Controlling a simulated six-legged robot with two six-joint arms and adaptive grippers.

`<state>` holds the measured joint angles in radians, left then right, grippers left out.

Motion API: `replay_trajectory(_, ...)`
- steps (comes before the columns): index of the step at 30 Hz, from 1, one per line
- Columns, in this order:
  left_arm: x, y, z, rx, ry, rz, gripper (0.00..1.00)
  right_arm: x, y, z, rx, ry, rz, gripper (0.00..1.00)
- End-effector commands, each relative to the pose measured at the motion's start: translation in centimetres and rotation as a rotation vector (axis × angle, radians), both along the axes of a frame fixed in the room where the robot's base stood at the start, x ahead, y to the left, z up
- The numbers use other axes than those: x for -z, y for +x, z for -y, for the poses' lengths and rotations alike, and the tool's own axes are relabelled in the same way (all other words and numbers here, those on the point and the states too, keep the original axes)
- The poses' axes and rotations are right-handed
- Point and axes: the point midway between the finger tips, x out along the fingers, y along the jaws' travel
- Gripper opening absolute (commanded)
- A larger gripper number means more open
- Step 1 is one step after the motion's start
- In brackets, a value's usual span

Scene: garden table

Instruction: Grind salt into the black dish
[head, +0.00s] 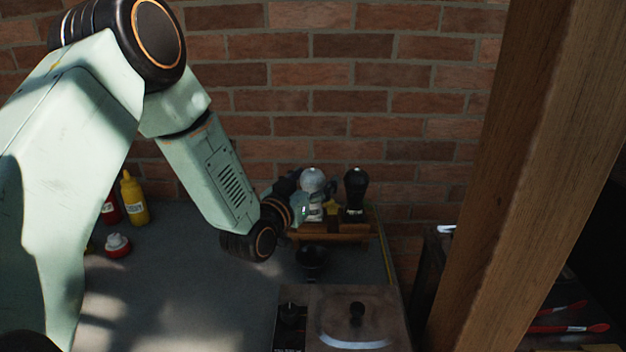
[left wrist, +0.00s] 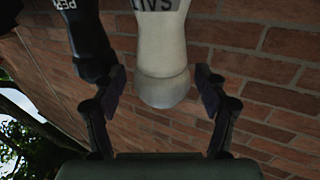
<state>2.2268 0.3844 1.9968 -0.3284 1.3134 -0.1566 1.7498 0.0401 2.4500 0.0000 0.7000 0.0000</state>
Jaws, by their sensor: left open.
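The white salt mill (head: 313,181) stands upright on a wooden rack at the back, by the brick wall. The left wrist view shows the salt mill (left wrist: 163,50) upside down, with its lettering in view. My left gripper (head: 300,205) is at the rack, close to the salt mill. In the left wrist view my left gripper (left wrist: 160,85) is open, with a finger on each side of the mill's rounded end and gaps at both sides. The black dish (head: 311,262) sits on the counter in front of the rack. My right gripper is not in view.
A black pepper mill (head: 355,190) stands right of the salt mill, and shows beside my finger in the left wrist view (left wrist: 88,38). A lidded metal unit (head: 355,318) is in front of the dish. A wooden post (head: 515,170) rises at right. Yellow bottle (head: 133,198) stands left.

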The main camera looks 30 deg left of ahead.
Motion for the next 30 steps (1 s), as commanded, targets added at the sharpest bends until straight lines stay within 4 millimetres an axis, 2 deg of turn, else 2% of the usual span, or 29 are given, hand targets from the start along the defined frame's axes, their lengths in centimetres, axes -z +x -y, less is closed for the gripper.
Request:
replay_trajectory(5, 0.03, -0.02, -0.03, -0.001, 0.0, 0.0, 0.72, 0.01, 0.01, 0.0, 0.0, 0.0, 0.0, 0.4)
replay_trajectory(24, -0.01, -0.03, -0.02, 0.0, 0.0, 0.001, 0.18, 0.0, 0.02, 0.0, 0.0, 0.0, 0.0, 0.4)
replay_trajectory(30, -0.09, 0.03, -0.11, 0.023, -0.002, 0.002, 0.17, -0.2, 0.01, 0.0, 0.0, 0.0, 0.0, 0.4)
